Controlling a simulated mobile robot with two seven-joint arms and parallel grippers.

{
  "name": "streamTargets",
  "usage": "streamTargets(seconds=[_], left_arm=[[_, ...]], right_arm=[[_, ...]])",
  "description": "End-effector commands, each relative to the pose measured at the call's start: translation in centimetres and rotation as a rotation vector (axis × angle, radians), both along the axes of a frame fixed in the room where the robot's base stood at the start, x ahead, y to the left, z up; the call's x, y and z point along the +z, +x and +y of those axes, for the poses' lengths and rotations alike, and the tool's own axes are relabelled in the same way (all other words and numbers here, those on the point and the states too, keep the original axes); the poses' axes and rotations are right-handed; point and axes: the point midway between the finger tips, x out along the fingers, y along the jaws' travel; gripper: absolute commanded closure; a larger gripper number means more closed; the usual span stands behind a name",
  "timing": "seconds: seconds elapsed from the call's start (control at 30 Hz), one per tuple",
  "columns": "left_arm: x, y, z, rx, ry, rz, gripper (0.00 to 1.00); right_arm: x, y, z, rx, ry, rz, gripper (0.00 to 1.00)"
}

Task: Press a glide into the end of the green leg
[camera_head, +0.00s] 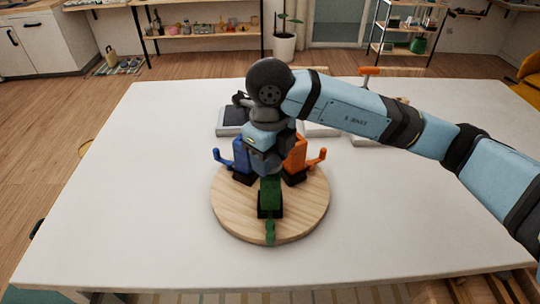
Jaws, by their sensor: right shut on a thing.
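A round wooden disc (238,218) lies on the white table with a blue, an orange and a green upright piece on it. The green leg (270,190) is at the near side, with a dark part low on it and a green tab (270,232) toward the disc's front edge. My right gripper (268,160) points down just above and behind the green leg, over the disc's middle. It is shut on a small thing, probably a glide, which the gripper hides. I cannot tell whether it touches the leg's end. My left gripper is not in view.
The blue piece (241,158) and orange piece (295,158) stand close on either side of my right gripper, their tabs outward. Behind are a tray with a dark inside (231,119), other pale trays and an orange-handled thing (370,71). The table's front and left are clear.

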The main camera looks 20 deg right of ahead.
Motion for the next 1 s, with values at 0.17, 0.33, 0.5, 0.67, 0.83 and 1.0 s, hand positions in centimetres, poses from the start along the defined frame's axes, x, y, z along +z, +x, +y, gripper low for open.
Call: streamTargets(seconds=[0.17, 0.33, 0.5, 0.67, 0.83, 1.0], left_arm=[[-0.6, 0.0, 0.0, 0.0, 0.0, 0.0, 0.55], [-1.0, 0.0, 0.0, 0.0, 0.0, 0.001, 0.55], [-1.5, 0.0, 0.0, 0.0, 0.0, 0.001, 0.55], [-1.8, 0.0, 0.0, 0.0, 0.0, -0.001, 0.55], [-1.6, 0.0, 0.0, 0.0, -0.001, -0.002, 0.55], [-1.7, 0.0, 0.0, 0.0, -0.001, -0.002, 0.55]], right_arm=[[-0.6, 0.0, 0.0, 0.0, 0.0, 0.0, 0.73], [-1.0, 0.0, 0.0, 0.0, 0.0, 0.0, 0.73], [-1.4, 0.0, 0.0, 0.0, 0.0, 0.0, 0.73], [-1.8, 0.0, 0.0, 0.0, 0.0, 0.0, 0.73], [-1.8, 0.0, 0.0, 0.0, 0.0, 0.0, 0.24], [-1.8, 0.0, 0.0, 0.0, 0.0, 0.0, 0.21]])
